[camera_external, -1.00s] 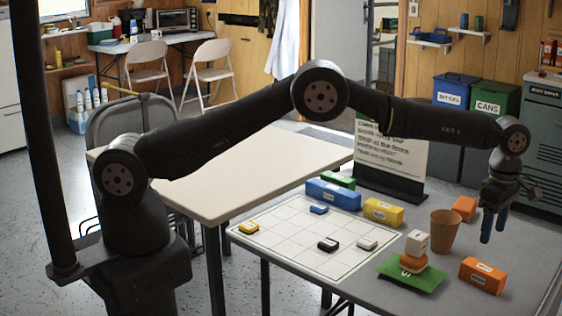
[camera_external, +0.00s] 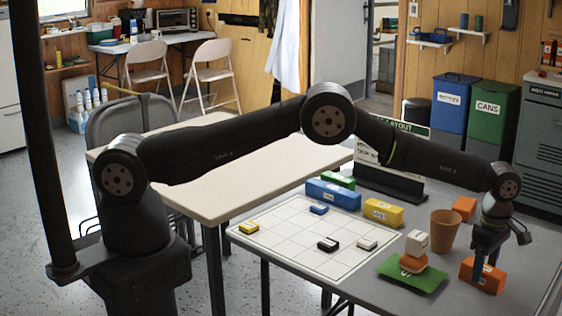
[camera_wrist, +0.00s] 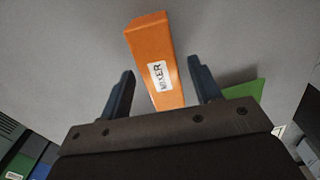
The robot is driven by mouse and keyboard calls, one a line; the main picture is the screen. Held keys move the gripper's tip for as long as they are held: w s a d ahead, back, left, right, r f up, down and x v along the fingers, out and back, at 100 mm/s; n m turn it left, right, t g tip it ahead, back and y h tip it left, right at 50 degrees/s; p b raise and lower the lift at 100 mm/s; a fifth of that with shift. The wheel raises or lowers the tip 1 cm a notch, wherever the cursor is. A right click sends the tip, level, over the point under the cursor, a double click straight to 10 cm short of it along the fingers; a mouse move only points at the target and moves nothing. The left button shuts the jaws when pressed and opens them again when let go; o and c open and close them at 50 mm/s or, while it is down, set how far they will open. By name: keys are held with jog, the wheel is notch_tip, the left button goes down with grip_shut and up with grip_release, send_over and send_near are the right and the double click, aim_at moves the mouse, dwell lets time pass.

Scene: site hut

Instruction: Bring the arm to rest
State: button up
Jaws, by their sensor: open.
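My gripper (camera_external: 487,270) is open and empty at the right of the table in the external view. Its blue fingers hang down in front of an orange block (camera_external: 482,276) near the right edge. In the wrist view the orange block (camera_wrist: 153,60), with a label that seems to read MIXER, lies between and beyond the two spread fingers of my gripper (camera_wrist: 160,90). I cannot tell whether the fingers touch it. My arm reaches out over the table, bent at the elbow.
Left of my gripper stand a brown cup (camera_external: 445,231) and a green mat (camera_external: 398,277) bearing an orange piece and a white cube (camera_external: 416,243). A second orange block (camera_external: 464,208) lies behind. A white grid sheet (camera_external: 285,243) holds several small blocks. A sign (camera_external: 390,170) stands at the back.

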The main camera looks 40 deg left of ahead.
jog(key=shift+r, duration=0.75)
